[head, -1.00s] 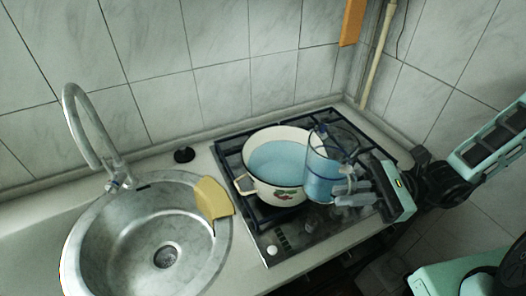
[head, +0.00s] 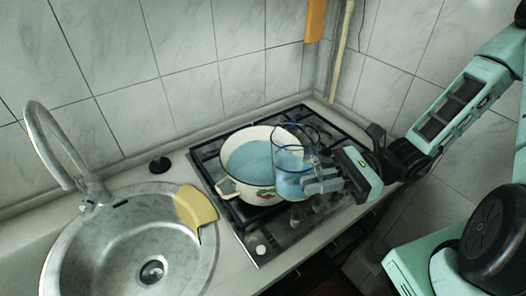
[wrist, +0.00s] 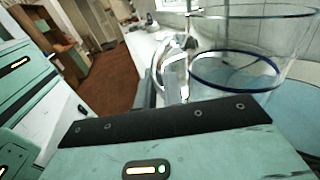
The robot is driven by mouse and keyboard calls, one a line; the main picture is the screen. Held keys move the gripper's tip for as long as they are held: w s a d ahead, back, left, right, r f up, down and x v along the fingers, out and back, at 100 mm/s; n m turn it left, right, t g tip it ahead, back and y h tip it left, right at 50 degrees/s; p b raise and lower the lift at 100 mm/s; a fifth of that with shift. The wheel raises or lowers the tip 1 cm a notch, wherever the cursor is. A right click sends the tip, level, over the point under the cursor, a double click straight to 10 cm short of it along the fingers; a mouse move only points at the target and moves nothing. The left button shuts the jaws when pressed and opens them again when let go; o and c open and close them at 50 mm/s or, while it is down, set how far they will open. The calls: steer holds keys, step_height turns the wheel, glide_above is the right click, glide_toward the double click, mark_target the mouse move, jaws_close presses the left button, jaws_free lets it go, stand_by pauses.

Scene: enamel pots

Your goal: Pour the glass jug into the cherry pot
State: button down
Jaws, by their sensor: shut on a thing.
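The cherry pot (head: 236,190) is a cream enamel pot with a cherry picture on its side, standing on the stove with light blue liquid inside. The clear glass jug (head: 288,165) has blue in its lower part and overlaps the pot's right side in the head view. The jug looks close to upright, and I see no stream from it. My gripper (head: 322,181) is shut on the jug from the right. The jug also fills the upper right of the wrist view (wrist: 245,40). The gripper hides part of the jug's right side.
The black stove (head: 262,238) sits in the counter, with knobs at its front. A yellow cloth (head: 196,207) lies at the edge of the steel sink (head: 75,245) on the left. A small black round object (head: 160,165) is behind it. The tiled wall is close behind the stove.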

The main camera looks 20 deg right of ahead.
mark_target(313, 157)
steer(key=shift+w+a+r+m+h+b, duration=0.1)
steer(key=shift+w+r+m+h+b, duration=0.1)
steer(key=shift+w+r+m, duration=0.35)
steer(key=shift+w+a+r+m+h+b, duration=0.1)
steer(key=shift+w+r+m+b, duration=0.15)
steer(key=shift+r+m, duration=0.45)
steer(key=shift+w+a+r+m+p, duration=0.1)
steer(key=shift+w+r+m+p, duration=0.4)
steer(key=shift+w+r, duration=0.2)
steer(key=shift+w+a+r+m+g+h+p, duration=0.15)
steer(key=shift+w+m+p, duration=0.15)
steer(key=shift+w+m, duration=0.2)
steer(key=shift+w+a+r+m+g+h+p, duration=0.15)
steer(key=shift+w+m+p, duration=0.15)
steer(key=shift+w, duration=0.2)
steer(key=shift+w+r+m, duration=0.2)
steer(key=shift+w+m, duration=0.3)
steer(key=shift+m, duration=0.25)
steer(key=shift+w+f+m+g, duration=0.3)
steer(key=shift+w+f+m, duration=0.25)
steer(key=shift+m, duration=0.25)
steer(key=shift+w+a+r+m+g+h, duration=0.1)
steer(key=shift+w+r+m+g+h, duration=0.05)
steer(key=shift+w+m, duration=0.2)
steer(key=shift+w+a+r+m+g+h, duration=0.1)
steer(key=shift+w+m+g+h, duration=0.05)
steer(key=shift+w+m, duration=0.2)
